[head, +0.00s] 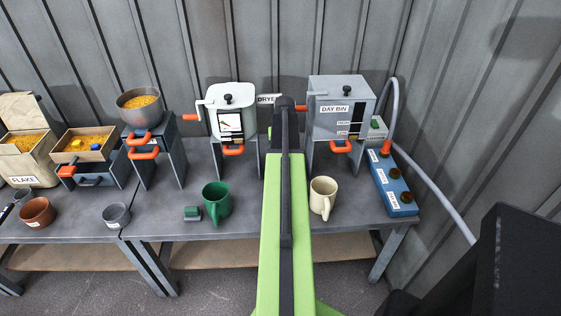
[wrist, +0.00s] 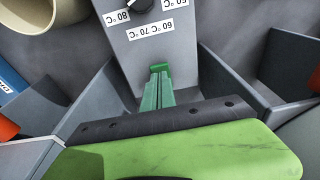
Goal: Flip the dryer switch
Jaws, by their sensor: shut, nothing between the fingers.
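The dryer is mostly hidden behind my arm in the head view; part of its "DRYER" label (head: 266,99) shows at the back of the bench. In the wrist view a grey panel (wrist: 150,55) carries a black dial (wrist: 137,4) with temperature labels around it, 60, 70 and 80 °C readable, upside down. My gripper (wrist: 159,70) is shut and empty, its green fingers together over the panel, below the dial in the picture. I cannot tell whether it touches the panel. No separate switch can be made out. My gripper is hidden in the head view.
A green mug (head: 217,201) and a cream mug (head: 322,197) stand at the bench front, either side of my arm. The day bin (head: 341,98) stands to the right, near a blue box (head: 391,185). A white-lidded hopper (head: 232,112) is to the left.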

